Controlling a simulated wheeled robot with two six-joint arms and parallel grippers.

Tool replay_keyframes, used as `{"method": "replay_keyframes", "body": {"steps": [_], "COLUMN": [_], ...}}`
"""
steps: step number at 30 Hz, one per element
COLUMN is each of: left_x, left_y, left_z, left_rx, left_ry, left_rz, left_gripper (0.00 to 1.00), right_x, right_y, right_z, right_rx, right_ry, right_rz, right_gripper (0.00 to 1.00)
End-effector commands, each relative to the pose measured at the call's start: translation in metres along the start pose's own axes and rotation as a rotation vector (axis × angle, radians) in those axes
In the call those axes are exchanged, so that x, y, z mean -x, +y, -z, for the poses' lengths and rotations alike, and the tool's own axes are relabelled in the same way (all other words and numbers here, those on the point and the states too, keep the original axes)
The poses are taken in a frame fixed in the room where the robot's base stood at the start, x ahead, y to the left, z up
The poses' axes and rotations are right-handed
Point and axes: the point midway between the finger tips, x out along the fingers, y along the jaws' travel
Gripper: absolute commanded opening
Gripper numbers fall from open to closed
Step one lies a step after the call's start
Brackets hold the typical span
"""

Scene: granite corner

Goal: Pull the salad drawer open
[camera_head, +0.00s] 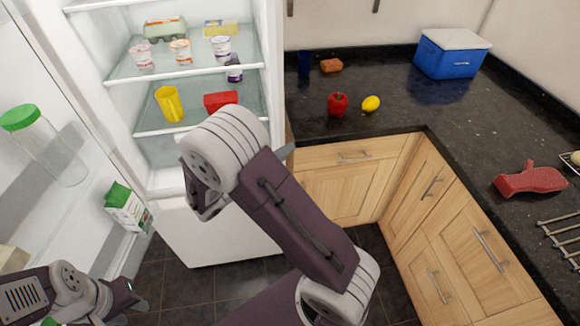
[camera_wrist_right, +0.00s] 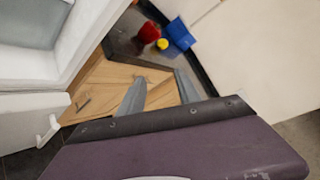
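The fridge stands open with glass shelves (camera_head: 200,60). Its lowest compartment (camera_head: 165,150) shows a pale, see-through front, partly hidden behind my right arm; I cannot tell for sure that this is the salad drawer. In the right wrist view a white front (camera_wrist_right: 25,112) with a white bar handle (camera_wrist_right: 47,130) is at the left, away from the fingers. My right gripper (camera_head: 285,152) is mostly hidden by its own arm; in the right wrist view its two grey fingers (camera_wrist_right: 158,92) are apart and empty. My left gripper (camera_head: 130,300) is low at the left, by the fridge door.
The open fridge door (camera_head: 70,215) carries a green-lidded bottle (camera_head: 45,145) and a carton (camera_head: 128,207). A yellow cup (camera_head: 169,103) and a red box (camera_head: 221,101) are on a shelf. Wooden cabinets (camera_head: 350,185) and a dark counter (camera_head: 420,110) stand at the right.

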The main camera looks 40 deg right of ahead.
Motion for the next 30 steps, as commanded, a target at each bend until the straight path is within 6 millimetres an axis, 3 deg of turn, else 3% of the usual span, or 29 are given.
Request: {"method": "replay_keyframes", "body": {"steps": [20,22,24,26,27,29,30], "left_x": [0.000,0.001,0.001,0.000,0.000,0.000,0.000], "left_y": [0.000,0.000,0.000,0.000,0.000,0.000,0.000], "left_z": [0.000,0.000,0.000,0.000,0.000,0.000,0.000], "left_rx": [0.000,0.000,0.000,0.000,0.000,0.000,0.000], "left_ry": [0.000,0.000,0.000,0.000,0.000,0.000,0.000], "left_rz": [0.000,0.000,0.000,0.000,0.000,0.000,0.000], "left_gripper": [0.36,0.36,0.36,0.36,0.36,0.36,0.36], "right_x": [-0.003,-0.010,-0.022,-0.031,-0.032,-0.020,-0.004], "right_y": [-0.003,-0.011,-0.036,-0.063,-0.070,-0.066,-0.055], "right_z": [0.004,0.005,0.005,0.031,0.062,0.111,0.139], "right_rx": [-0.017,-0.040,-0.114,-0.191,-0.284,-0.509,-0.700], "right_ry": [0.023,0.044,0.087,0.206,0.335,0.555,0.712], "right_rz": [-0.002,0.007,0.021,0.031,0.007,-0.037,-0.058], "right_gripper": [0.40,0.40,0.40,0.40,0.40,0.40,0.40]}}
